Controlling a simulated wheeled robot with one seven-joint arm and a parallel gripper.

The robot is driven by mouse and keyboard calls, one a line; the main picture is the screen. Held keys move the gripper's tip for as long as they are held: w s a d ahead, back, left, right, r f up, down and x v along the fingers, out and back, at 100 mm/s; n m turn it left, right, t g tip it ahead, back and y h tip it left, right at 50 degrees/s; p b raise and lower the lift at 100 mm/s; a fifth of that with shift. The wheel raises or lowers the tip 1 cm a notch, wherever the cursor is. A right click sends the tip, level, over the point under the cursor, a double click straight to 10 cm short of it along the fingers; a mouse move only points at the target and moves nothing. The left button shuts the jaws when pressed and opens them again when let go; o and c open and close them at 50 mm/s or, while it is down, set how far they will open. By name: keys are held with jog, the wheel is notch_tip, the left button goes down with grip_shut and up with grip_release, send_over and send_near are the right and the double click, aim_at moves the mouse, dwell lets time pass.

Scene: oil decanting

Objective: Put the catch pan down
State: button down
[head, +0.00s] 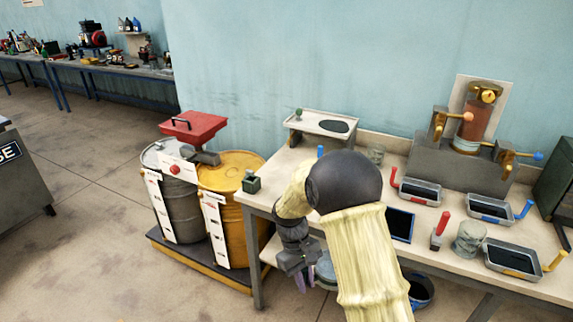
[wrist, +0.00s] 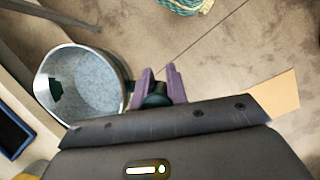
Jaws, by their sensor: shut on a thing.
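The catch pan (wrist: 85,85) appears in the wrist view as a round, grey, open metal vessel with a dark green handle (wrist: 155,95). Its mottled grey inside shows, with a dark patch near the left of the rim. My gripper (wrist: 160,78) has its purple fingers shut on that handle. In the head view the gripper (head: 307,278) hangs low in front of the workbench (head: 275,188), below its top. The pan (head: 325,271) shows partly there, much of it behind my arm. I cannot tell whether its underside touches anything.
Trays with red (head: 420,191), blue (head: 489,208) and yellow (head: 512,258) handles lie on the bench. A dark blue tray (head: 401,225) lies near its front edge. Drums (head: 236,180) stand left on a low platform. A dark bucket (head: 420,288) is below. Open floor lies in front.

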jog(key=w+d+f+m+y, duration=0.1)
jog(key=w+d+f+m, duration=0.2)
jog(key=d, duration=0.4)
jog(key=w+d+f+m+g+y, duration=0.1)
jog(key=w+d+f+m, duration=0.2)
jog(key=d+f+m, duration=0.2)
notch_tip(320, 180, down, 2)
jog(key=shift+w+d+f+y, duration=0.1)
jog(key=shift+w+d+y, duration=0.25)
jog(key=shift+d, duration=0.5)
jog(key=shift+s, duration=0.1)
jog(key=shift+a, duration=0.1)
